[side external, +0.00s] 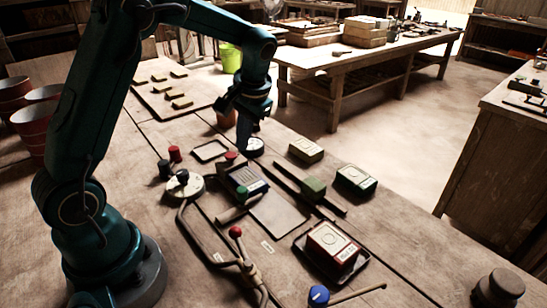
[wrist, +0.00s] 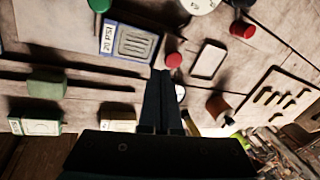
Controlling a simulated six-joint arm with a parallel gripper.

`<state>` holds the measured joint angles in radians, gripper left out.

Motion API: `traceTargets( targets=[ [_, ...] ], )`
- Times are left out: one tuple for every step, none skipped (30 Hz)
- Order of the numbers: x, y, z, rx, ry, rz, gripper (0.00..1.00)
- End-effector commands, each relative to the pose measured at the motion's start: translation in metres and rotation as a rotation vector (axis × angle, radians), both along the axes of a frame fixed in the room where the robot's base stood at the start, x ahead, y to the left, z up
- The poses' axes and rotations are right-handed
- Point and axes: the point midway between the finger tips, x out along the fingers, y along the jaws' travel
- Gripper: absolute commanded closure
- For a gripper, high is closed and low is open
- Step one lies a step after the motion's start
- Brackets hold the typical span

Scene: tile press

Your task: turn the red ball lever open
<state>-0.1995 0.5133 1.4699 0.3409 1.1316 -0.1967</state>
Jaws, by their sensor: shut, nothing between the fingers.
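The red ball lever (side external: 236,232) stands at the front middle of the bench in the side view. Its red ball tops a short stem on a valve in a dark pipe (side external: 205,242). A second lever with a blue ball (side external: 318,295) lies nearer the front edge, its rod pointing right. My gripper (side external: 243,148) points down over the back of the bench, well behind the red ball lever. In the wrist view my gripper (wrist: 163,75) has its fingers together with nothing between them. I cannot make out the red ball lever in the wrist view.
A red knob (side external: 231,155) and a round white dial (side external: 254,146) are near my fingertips. A green knob (side external: 242,191), a labelled box (side external: 246,181) and a round white-topped unit (side external: 184,186) stand between.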

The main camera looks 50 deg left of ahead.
Motion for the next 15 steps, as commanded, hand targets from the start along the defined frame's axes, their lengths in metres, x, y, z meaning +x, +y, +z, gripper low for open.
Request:
traceTargets(
  targets=[
    [0.0,-0.016,0.007,-0.038,0.045,-0.007,1.0],
    [-0.002,-0.025,0.012,-0.066,0.079,-0.011,1.0],
    [-0.005,-0.04,0.019,-0.104,0.123,-0.023,1.0],
    [-0.008,-0.051,0.024,-0.135,0.156,-0.035,1.0],
    [-0.01,-0.063,0.03,-0.165,0.186,-0.05,1.0],
    [-0.013,-0.078,0.037,-0.205,0.225,-0.075,1.0],
    [-0.016,-0.089,0.043,-0.234,0.252,-0.094,1.0],
    [-0.018,-0.1,0.049,-0.261,0.276,-0.117,1.0],
    [-0.02,-0.113,0.055,-0.292,0.301,-0.145,1.0],
    [-0.022,-0.121,0.059,-0.31,0.316,-0.165,1.0],
    [-0.023,-0.128,0.062,-0.325,0.327,-0.184,1.0],
    [-0.023,-0.137,0.065,-0.339,0.331,-0.204,1.0],
    [-0.021,-0.142,0.066,-0.345,0.328,-0.218,1.0],
    [-0.019,-0.147,0.066,-0.347,0.323,-0.233,1.0],
    [-0.018,-0.152,0.065,-0.344,0.321,-0.248,1.0]
  ],
)
